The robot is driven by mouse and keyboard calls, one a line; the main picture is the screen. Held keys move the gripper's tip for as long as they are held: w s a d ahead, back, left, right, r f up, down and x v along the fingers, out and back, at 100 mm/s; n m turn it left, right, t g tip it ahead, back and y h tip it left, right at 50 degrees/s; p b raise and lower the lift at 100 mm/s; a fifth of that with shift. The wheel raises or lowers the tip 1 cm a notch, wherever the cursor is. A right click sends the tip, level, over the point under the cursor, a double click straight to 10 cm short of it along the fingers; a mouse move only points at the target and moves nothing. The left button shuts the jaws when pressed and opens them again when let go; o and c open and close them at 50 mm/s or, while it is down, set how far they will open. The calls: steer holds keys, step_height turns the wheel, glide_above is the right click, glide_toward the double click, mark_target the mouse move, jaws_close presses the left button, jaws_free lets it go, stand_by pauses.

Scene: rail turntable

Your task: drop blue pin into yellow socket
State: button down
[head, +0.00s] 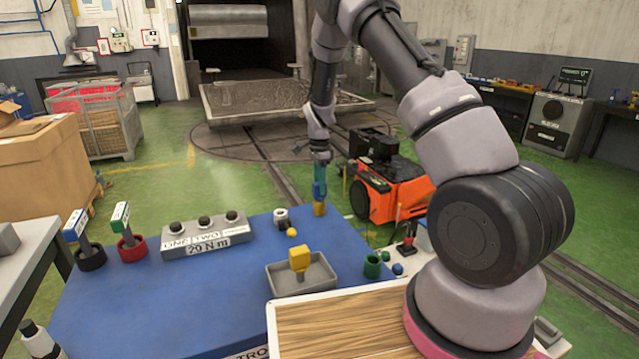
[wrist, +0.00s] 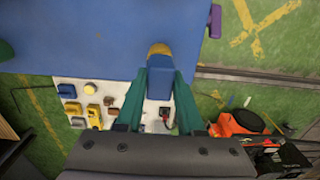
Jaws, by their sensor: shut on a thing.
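My gripper (head: 320,178) has teal fingers and points down at the far right part of the blue table. It is shut on the blue pin (head: 319,191), whose blue end shows just below the fingertips. The yellow socket (head: 319,209) is directly under the pin at the table's far edge. In the wrist view, the blue pin (wrist: 159,62) sits between the fingertips, and the yellow socket (wrist: 159,48) shows just beyond it, lined up with it. The fingers hide part of the pin. I cannot tell whether its lower end is inside the socket.
On the blue table (head: 180,290) stand a grey tray (head: 285,283) with a yellow block (head: 300,258), a green cup (head: 372,266), a yellow ball (head: 291,232) and a grey button box (head: 205,238). An orange cart (head: 400,190) stands behind the table's right side.

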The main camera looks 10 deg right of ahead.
steer(key=shift+f, duration=0.45)
steer(key=shift+c, duration=2.2)
jaws_free()
step_height(320, 180, up, 11)
steer(key=shift+f, duration=0.1)
